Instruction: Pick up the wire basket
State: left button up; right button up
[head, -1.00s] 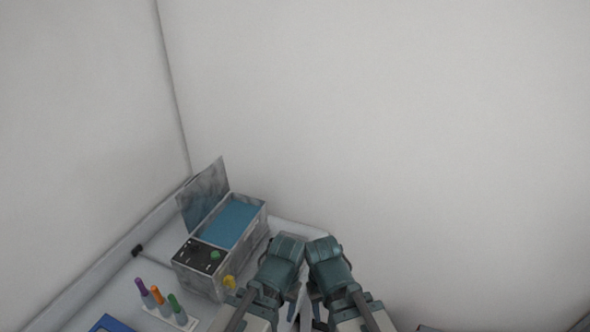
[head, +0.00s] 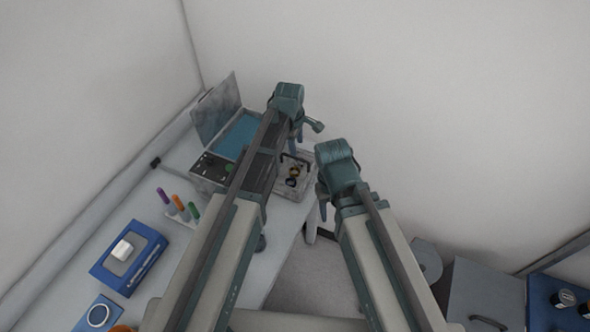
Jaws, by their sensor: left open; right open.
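What looks like the wire basket (head: 305,160) stands at the far right end of the bench in the head view, between my two arms. It is grey with a dark handle, and small dark and yellowish round parts lie in it. My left arm hides its left side. My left gripper (head: 306,136) is open above the basket's far side, with its fingers pointing down. My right gripper (head: 322,203) is open just right of the basket, near the bench edge, and partly hidden by its own wrist. I see no clear contact with the basket.
An ultrasonic-type bath (head: 237,136) with blue liquid and a raised lid stands left of the basket. Coloured pens (head: 179,207) in a rack, a blue tray (head: 112,262) and a blue plate with a ring (head: 95,318) lie nearer. Grey cabinet (head: 485,290) stands at right.

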aim_at(298, 159)
pick_arm(q)
jog(key=f+b, duration=0.3)
jog(key=w+f+b, duration=0.1)
jog(key=f+b, duration=0.4)
jog(key=shift+w+d+f+b, duration=0.25)
jog(key=shift+w+f+b, duration=0.05)
jog(key=f+b, duration=0.1)
jog(key=w+f+b, duration=0.1)
jog(key=f+b, duration=0.3)
jog(key=shift+w+a, duration=0.1)
jog(key=shift+w, duration=0.15)
grip_shut()
